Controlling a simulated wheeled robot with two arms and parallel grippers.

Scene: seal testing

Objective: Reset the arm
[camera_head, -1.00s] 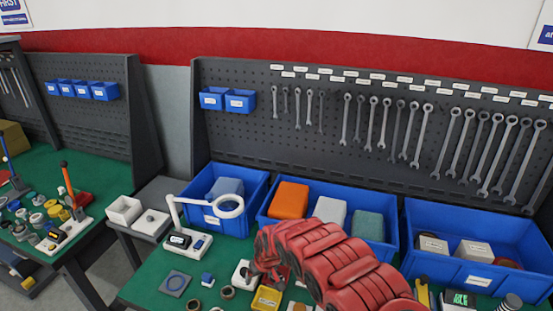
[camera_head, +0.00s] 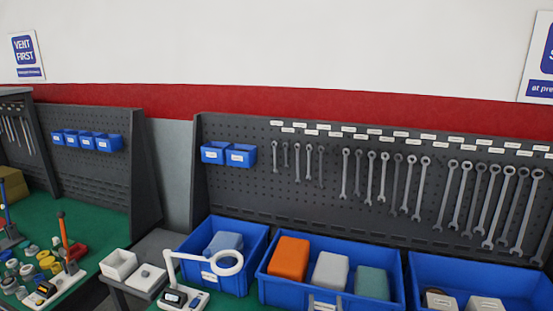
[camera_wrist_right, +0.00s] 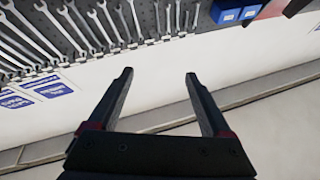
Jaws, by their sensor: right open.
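My right gripper (camera_wrist_right: 158,75) shows in the right wrist view with its two dark fingers spread apart and nothing between them. Behind the fingers is pale wall, with hanging wrenches (camera_wrist_right: 110,22) at the top left, so this view looks turned over. In the head view the red arm is not visible. A small grey piece (camera_head: 325,303) shows at the bottom edge in front of the bins, and I cannot tell what it is. My left gripper is not in view.
Blue bins (camera_head: 345,295) with coloured blocks line the back of the bench. A white ring lamp (camera_head: 226,263) stands left of them. A pegboard (camera_head: 350,222) with wrenches and small blue bins (camera_head: 240,155) rises behind. The side bench (camera_head: 95,265) holds small parts.

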